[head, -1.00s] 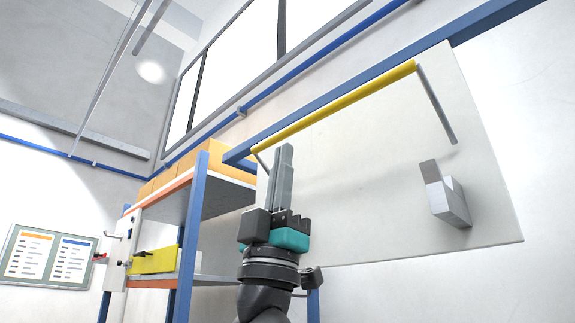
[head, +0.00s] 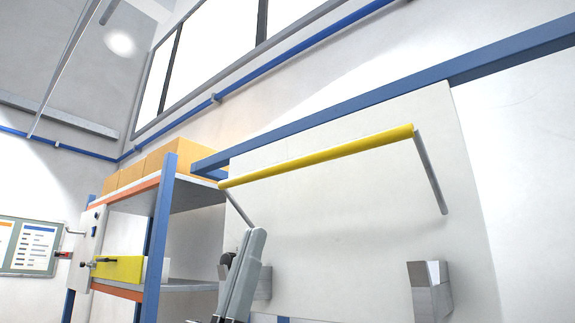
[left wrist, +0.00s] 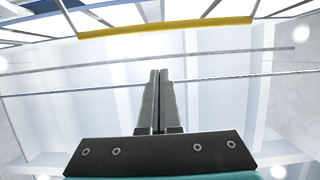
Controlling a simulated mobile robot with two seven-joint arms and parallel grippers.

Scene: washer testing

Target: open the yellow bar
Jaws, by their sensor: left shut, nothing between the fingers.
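The yellow bar (head: 320,157) runs across the upper part of a pale panel (head: 330,215) in the head view. Thin grey arms join its two ends: the right one (head: 430,172) and the left one (head: 238,207). My left gripper (head: 256,235) is shut and empty. In the head view its fingers point up and lean right, below the bar's left end. In the left wrist view, the shut fingertips (left wrist: 158,72) lie below the yellow bar (left wrist: 165,28) in the picture, with a gap between them. My right gripper is out of view.
A grey bracket (head: 430,288) juts from the panel at right; another (head: 264,283) is partly hidden behind my left gripper. A blue beam (head: 340,112) runs above the bar. A shelf rack with orange boxes (head: 150,160) stands left. The panel's middle is clear.

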